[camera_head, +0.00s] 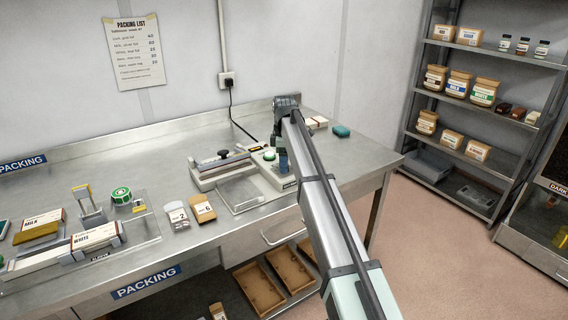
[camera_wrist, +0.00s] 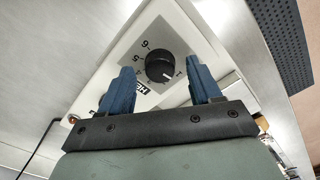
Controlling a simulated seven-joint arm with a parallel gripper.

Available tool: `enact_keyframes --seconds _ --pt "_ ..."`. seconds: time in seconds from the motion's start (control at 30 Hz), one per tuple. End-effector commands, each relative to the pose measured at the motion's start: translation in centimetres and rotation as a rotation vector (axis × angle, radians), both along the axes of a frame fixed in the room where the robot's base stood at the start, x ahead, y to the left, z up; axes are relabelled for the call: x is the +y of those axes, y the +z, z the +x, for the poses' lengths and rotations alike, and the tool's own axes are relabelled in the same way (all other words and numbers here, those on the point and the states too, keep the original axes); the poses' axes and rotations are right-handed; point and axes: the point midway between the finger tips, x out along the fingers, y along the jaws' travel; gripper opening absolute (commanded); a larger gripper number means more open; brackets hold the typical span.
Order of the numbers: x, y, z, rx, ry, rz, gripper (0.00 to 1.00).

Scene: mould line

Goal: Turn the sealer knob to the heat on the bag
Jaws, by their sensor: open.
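The sealer (camera_head: 219,167) is a pale bench unit with a black-knobbed press bar; its white control box (camera_head: 288,184) is at its right. The wrist view shows the black round sealer knob (camera_wrist: 160,63) on a grey dial plate with numbers; 6, 5 and 1 are readable. A pale mark on the knob seems to face the 1 side. My gripper (camera_wrist: 162,82) is open, its blue fingers on either side of the knob; contact cannot be told. A pale bag (camera_head: 177,218) appears marked 2 and a brown bag (camera_head: 202,208) marked 6; both lie in front of the sealer.
A clear plate (camera_head: 240,193) lies before the sealer. A green tape roll (camera_head: 121,196) and boxes stand on the left of the steel bench (camera_head: 150,159). A teal item (camera_head: 341,131) lies behind my arm. Shelves (camera_head: 480,115) stand at right.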

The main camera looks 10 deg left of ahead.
Motion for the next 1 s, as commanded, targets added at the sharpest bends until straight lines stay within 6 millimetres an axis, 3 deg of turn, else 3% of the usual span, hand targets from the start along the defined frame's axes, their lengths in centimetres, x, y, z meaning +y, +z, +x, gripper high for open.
enact_keyframes --seconds 0.43,1.0 --pt "0.0 -0.81 -0.01 0.0 0.0 0.0 0.63" --pt "0.0 -0.78 -0.01 0.0 0.0 0.0 0.09"
